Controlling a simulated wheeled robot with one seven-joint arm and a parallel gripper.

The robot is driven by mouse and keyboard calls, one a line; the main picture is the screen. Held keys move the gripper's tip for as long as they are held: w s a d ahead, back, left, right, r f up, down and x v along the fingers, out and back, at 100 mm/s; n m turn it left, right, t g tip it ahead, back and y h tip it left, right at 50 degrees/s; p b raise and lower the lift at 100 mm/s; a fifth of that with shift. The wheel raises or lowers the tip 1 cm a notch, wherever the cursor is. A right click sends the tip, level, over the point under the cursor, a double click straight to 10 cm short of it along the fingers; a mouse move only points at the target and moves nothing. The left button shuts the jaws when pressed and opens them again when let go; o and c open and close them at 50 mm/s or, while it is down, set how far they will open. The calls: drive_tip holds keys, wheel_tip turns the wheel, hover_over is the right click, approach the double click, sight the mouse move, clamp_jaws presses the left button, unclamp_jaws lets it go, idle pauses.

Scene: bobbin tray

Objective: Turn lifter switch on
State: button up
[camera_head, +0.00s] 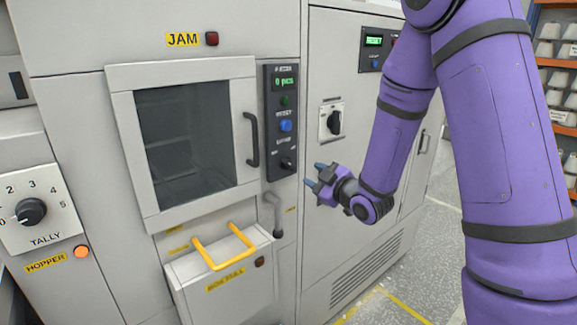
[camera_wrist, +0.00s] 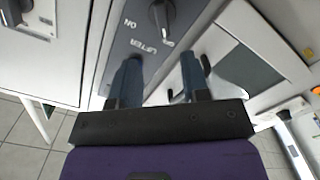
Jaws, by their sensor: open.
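The lifter switch (camera_head: 286,163) is a black rotary knob low on the dark control panel, right of the windowed door. It shows close up at the top of the wrist view (camera_wrist: 163,17), where it is partly cut off. An ON mark and a lifter label sit beside it, upside down there. I cannot tell for sure which mark the knob points to. My gripper (camera_head: 316,176) is open and empty, right of the knob and a little lower in the head view. In the wrist view its two fingers (camera_wrist: 159,66) point toward the panel, apart from the knob.
A blue reset button (camera_head: 285,126) and a small display (camera_head: 285,82) sit above the knob. A bent grey lever (camera_head: 274,214) is below. Another rotary switch (camera_head: 333,121) is on the right cabinet.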

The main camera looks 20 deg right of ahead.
sight(291, 165)
drive_tip(key=x, duration=1.1)
drive_tip(key=shift+s+a+f, duration=0.1)
drive_tip(key=shift+a, duration=0.05)
clamp_jaws()
